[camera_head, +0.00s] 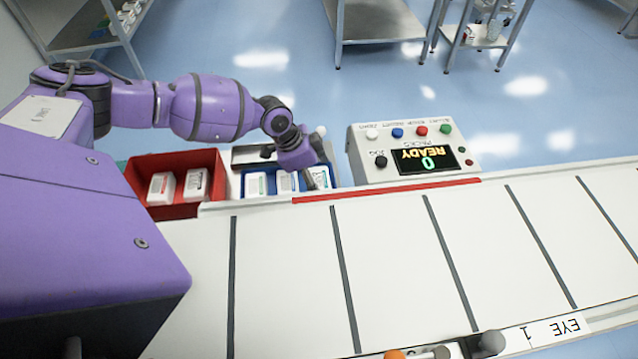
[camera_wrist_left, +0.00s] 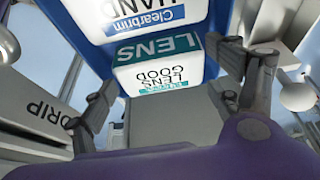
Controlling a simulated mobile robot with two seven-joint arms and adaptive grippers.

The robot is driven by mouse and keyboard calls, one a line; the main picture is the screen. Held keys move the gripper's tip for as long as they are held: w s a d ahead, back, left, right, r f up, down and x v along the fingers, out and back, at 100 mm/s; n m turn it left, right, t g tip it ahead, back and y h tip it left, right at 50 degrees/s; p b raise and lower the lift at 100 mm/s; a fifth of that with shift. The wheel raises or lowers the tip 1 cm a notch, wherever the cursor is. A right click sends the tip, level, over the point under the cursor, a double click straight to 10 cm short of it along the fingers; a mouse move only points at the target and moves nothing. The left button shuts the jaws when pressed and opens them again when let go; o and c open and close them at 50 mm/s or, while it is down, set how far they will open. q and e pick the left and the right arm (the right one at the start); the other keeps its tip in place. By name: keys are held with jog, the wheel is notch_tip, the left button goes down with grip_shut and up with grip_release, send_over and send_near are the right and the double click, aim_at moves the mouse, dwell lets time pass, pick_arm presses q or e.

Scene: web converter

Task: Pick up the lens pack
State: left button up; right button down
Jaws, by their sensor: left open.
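The lens pack (camera_wrist_left: 165,78) is a white box with a teal band reading LENS. It stands in the blue bin (camera_wrist_left: 215,60), and in the head view its top (camera_head: 321,177) shows at the bin's right end. My left gripper (camera_head: 312,160) is open over that end of the bin. In the left wrist view its two dark fingers (camera_wrist_left: 165,72) are spread, one to each side of the lens pack, not visibly closed on it. Whether either finger touches the pack cannot be told. My right gripper is not in view.
A white pack with a blue Clearbrim HAND label (camera_wrist_left: 145,18) stands beside the lens pack. A red bin (camera_head: 142,192) with white packs is at left. The control box (camera_head: 360,145) reading READY 0 is at right. A white belt with dark bars (camera_head: 390,250) lies in front, largely clear.

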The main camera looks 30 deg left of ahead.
pick_arm(q)
jog(key=shift+x, duration=0.8)
jog(key=shift+r, duration=0.1)
jog(key=c, duration=0.9)
